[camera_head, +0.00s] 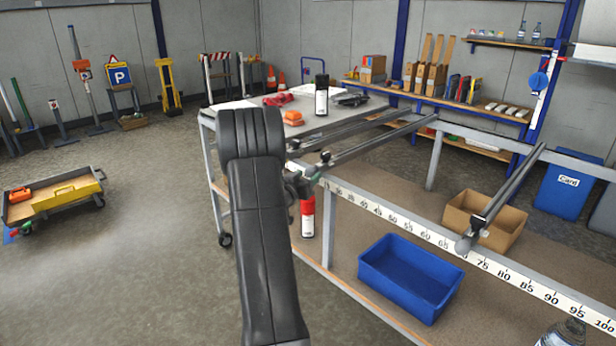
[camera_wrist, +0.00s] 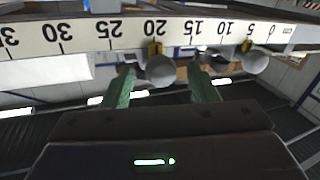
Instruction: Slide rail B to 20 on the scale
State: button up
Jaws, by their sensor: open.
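A white scale strip (camera_wrist: 85,33) runs along the frame's front edge; it also shows in the head view (camera_head: 400,219). In the wrist view one rail's round end (camera_wrist: 160,70) has its brass pointer at about the 20 mark. A second rail end (camera_wrist: 255,63) has its pointer near 5. My gripper (camera_wrist: 161,76) is open, its green fingers on either side of the rail end near 20, with visible gaps. In the head view my dark arm hides most of the gripper and the low numbers. A third rail (camera_head: 505,195) lies near 70–75. No rail letters are readable.
A blue bin (camera_head: 410,277) and a cardboard box (camera_head: 485,222) stand below the rails. A table (camera_head: 250,104) with a spray can (camera_head: 321,97) and orange items stands behind my arm. A yellow-sided cart (camera_head: 68,192) is at left, with open floor between.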

jog(key=v, duration=1.2)
jog(key=shift+s+a+b, duration=0.15)
jog(key=shift+s+b, duration=0.05)
jog(key=shift+b, duration=0.2)
jog(key=p+x, duration=0.1)
jog(key=x, duration=1.2)
jog(key=shift+w, duration=0.15)
jog(key=shift+w+d, duration=0.15)
jog(key=shift+d, duration=0.2)
jog(key=shift+s+d, duration=0.25)
jog(key=shift+s, duration=0.15)
jog(key=shift+r, duration=0.1)
